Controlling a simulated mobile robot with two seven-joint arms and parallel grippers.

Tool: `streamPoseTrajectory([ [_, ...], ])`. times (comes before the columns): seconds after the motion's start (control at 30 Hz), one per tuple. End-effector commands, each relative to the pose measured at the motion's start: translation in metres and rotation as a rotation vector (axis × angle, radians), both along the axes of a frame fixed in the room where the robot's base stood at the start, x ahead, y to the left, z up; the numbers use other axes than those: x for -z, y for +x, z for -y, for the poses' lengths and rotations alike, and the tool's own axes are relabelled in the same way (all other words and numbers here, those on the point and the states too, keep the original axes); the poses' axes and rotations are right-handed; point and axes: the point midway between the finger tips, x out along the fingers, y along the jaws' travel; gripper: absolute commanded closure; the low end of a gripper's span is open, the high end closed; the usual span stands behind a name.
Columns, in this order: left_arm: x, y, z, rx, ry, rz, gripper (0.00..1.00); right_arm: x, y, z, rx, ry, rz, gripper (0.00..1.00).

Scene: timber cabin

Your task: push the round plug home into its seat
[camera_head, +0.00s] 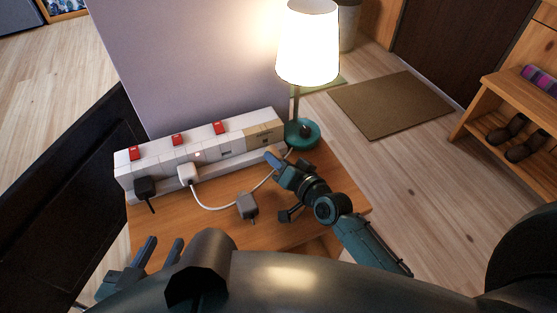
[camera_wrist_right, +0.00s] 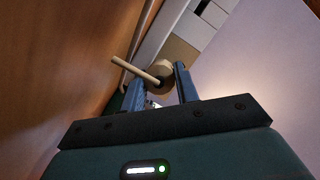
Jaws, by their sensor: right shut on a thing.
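The round plug (camera_wrist_right: 163,72) is tan with a rod-like part sticking out to the left in the right wrist view. It sits between the fingertips of my right gripper (camera_wrist_right: 160,83), which is shut on it. In the head view my right gripper (camera_head: 273,160) is in front of the right end of the long white socket block (camera_head: 205,152), and I cannot make out the plug there. In the wrist view the block's face with square panels (camera_wrist_right: 180,50) lies just beyond the plug; I cannot tell whether they touch. My left gripper (camera_head: 158,252) is open and empty at the lower left.
A black plug (camera_head: 145,187) and a white plug (camera_head: 187,173) with a white cord are at the block's left part. A grey plug (camera_head: 247,207) lies on the wooden table (camera_head: 195,232). A lit lamp (camera_head: 303,134) stands beside the block's right end.

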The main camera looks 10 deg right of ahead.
Motion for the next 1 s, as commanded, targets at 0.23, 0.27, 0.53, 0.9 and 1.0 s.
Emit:
streamPoseTrajectory([
  [0.23, -0.003, 0.000, 0.000, -0.002, -0.002, -0.001, 0.64, -0.001, 0.000, 0.000, -0.001, -0.001, 0.000, 1.00],
  [0.27, -0.003, 0.000, 0.000, -0.002, -0.002, -0.001, 0.64, -0.001, 0.000, 0.000, -0.001, -0.001, 0.000, 1.00],
  [0.53, -0.003, 0.000, 0.000, -0.003, -0.002, 0.000, 0.64, 0.000, 0.000, 0.000, 0.000, 0.000, 0.000, 1.00],
  [0.9, -0.001, 0.000, 0.000, -0.003, -0.002, 0.000, 0.64, 0.000, 0.009, -0.002, 0.000, 0.001, 0.001, 1.00],
  [1.0, -0.001, 0.000, 0.000, -0.003, -0.002, 0.000, 0.64, 0.000, 0.011, -0.002, 0.000, 0.001, 0.001, 1.00],
])
